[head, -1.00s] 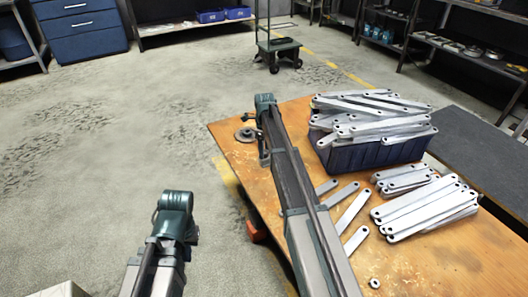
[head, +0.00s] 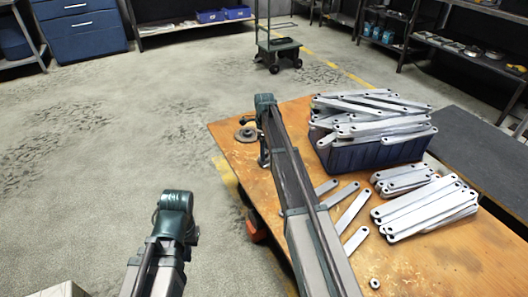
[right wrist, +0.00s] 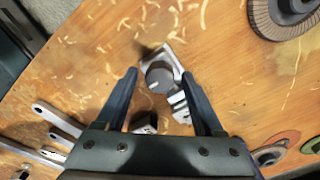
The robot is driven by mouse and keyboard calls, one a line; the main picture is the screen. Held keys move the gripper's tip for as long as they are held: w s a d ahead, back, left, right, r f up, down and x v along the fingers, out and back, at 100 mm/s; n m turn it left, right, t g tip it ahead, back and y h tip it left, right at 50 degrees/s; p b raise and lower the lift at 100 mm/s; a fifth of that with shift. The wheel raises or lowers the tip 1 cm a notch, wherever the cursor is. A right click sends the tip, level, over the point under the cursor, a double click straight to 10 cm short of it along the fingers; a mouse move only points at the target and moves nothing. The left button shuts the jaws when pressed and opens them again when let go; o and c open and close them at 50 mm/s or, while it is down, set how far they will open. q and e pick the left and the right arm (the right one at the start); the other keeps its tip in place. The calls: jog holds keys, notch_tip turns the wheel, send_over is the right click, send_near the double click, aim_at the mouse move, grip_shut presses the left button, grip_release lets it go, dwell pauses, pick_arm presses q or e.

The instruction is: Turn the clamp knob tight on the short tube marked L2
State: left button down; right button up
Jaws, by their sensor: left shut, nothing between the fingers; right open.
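In the right wrist view, a round grey clamp knob (right wrist: 160,76) stands on a small bright metal piece. A ridged silvery part (right wrist: 180,106) lies beside it, partly covered by my right finger. I cannot read any L2 mark or make out the short tube for certain. My right gripper (right wrist: 160,76) is open, its fingers on either side of the knob and apart from it. In the head view the right arm hides the clamp. My left gripper (head: 190,238) is shut and empty off the table's left side, mostly hidden by its own arm.
A dark blue bin (head: 372,155) heaped with galvanized brackets stands on the wooden table (head: 420,265). Stacked brackets (head: 428,208) and loose ones (head: 352,212) lie near it. A flap disc (right wrist: 288,12) and an orange-rimmed disc (right wrist: 272,150) lie near the clamp.

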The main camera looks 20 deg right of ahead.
jog(key=n, duration=1)
jog(key=shift+n, duration=0.4)
jog(key=n, duration=0.3)
jog(key=shift+n, duration=0.4)
grip_shut()
